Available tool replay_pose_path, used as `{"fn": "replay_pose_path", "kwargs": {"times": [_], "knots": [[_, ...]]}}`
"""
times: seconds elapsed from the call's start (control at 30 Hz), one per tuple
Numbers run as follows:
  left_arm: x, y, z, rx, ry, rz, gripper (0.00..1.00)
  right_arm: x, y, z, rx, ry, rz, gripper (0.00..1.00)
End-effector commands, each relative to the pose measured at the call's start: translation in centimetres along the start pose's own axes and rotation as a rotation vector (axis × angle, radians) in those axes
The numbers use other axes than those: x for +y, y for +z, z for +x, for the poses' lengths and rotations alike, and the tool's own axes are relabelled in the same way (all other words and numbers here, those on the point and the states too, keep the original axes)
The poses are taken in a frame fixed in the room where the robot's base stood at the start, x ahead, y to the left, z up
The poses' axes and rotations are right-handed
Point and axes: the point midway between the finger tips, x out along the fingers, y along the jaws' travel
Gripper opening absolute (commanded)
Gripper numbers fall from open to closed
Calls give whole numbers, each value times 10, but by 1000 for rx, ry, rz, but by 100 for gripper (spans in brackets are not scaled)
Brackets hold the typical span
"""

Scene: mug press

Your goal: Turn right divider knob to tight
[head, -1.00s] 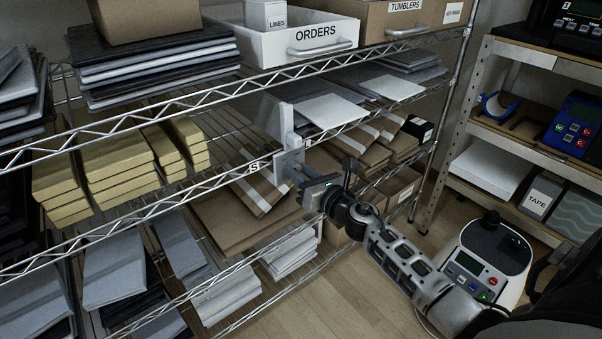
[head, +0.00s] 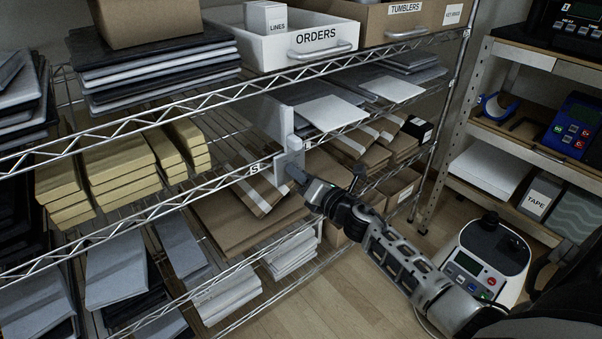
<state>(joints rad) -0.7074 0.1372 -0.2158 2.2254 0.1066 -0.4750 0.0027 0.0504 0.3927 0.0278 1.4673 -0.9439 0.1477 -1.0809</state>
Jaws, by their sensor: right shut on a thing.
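The right divider (head: 287,125) is a pale grey upright plate on the wire shelf, with a square bracket (head: 287,161) at the shelf's front rail. The knob sits at the front of this bracket and is mostly hidden by my gripper. My right gripper (head: 301,178) reaches in from the lower right and is shut on the knob, its fingertips close against the bracket. The letter "S" shows on the rail just left of the bracket; any tight mark is too small to read. My left gripper is not in view.
Flat brown packets (head: 257,190) lie behind and below the rail. Yellow stacks (head: 115,165) fill the shelf at left. A white ORDERS bin (head: 297,42) stands on the shelf above. A mug press (head: 486,258) stands at lower right. Wooden floor (head: 325,295) is open beneath my right arm.

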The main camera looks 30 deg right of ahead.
Motion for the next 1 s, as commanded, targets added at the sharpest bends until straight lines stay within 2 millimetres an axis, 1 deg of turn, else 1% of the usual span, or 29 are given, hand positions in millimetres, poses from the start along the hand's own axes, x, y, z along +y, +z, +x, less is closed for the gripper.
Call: {"fn": "replay_pose_path", "kwargs": {"times": [0.2, 0.37, 0.5, 0.7, 1.0], "knots": [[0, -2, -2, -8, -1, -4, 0, 0, 1, 0, 0, -2, 207, 6], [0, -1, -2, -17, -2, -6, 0, 0, 1, 0, 0, -1, 353, 6], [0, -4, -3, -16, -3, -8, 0, 0, 1, 0, 0, -2, 465, 6], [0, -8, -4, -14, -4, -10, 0, 0, 1, 0, 0, -2, 590, 6], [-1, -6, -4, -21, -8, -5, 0, -1, 0, 0, 0, -2, 690, 6]]}}
